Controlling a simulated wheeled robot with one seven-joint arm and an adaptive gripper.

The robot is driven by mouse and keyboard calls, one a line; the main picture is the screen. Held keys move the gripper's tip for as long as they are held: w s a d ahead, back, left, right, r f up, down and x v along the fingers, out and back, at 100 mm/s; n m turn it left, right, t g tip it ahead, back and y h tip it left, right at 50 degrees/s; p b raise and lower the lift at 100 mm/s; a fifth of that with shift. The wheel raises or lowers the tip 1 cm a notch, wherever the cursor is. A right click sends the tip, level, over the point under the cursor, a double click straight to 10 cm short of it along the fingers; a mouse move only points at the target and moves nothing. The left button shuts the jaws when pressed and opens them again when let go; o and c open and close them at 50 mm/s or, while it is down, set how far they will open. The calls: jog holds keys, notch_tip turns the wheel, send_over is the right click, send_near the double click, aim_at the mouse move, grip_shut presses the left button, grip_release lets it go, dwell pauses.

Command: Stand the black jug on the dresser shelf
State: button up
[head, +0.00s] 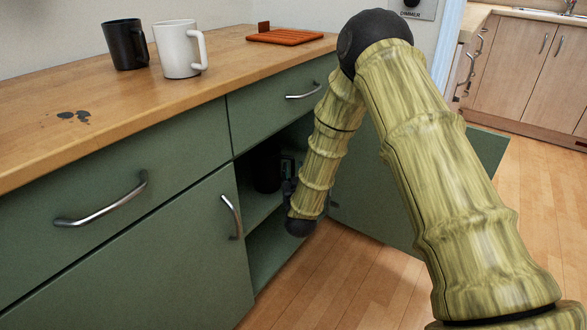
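A dark rounded thing, which looks like the black jug (267,170), is inside the open dresser cupboard. It appears upright at the dresser shelf (257,211); shadow hides whether its base touches. My gripper (285,178) reaches into the cupboard opening, just right of this dark thing. Its fingers are small, dark and partly hidden, so I cannot tell whether they hold it. A black mug-like vessel (125,44) with a handle stands on the dresser top, beside a white mug (180,49).
The open cupboard door (370,200) stands right of the opening, behind my arm. The closed left door (170,265) borders it. Wooden floor is clear at right.

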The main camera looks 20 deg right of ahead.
jog(key=p+v, duration=0.3)
jog(key=v, duration=0.7)
jog(key=s+a+f+n+g+y, duration=0.1)
jog(key=s+f+n+g+y, duration=0.15)
jog(key=s+f+g, duration=1.25)
jog(key=s+f, duration=0.3)
jog(key=s, duration=0.6)
jog(key=s+f+g+y, duration=0.1)
jog(key=s+f, duration=0.4)
jog(key=s, duration=0.6)
jog(key=s+f+g, duration=0.1)
jog(key=s+f, duration=0.4)
jog(key=s, duration=0.6)
jog(key=shift+s+f+g+y, duration=0.2)
jog(key=shift+g+y, duration=0.1)
jog(key=shift+y, duration=0.05)
jog(key=shift+m, duration=0.25)
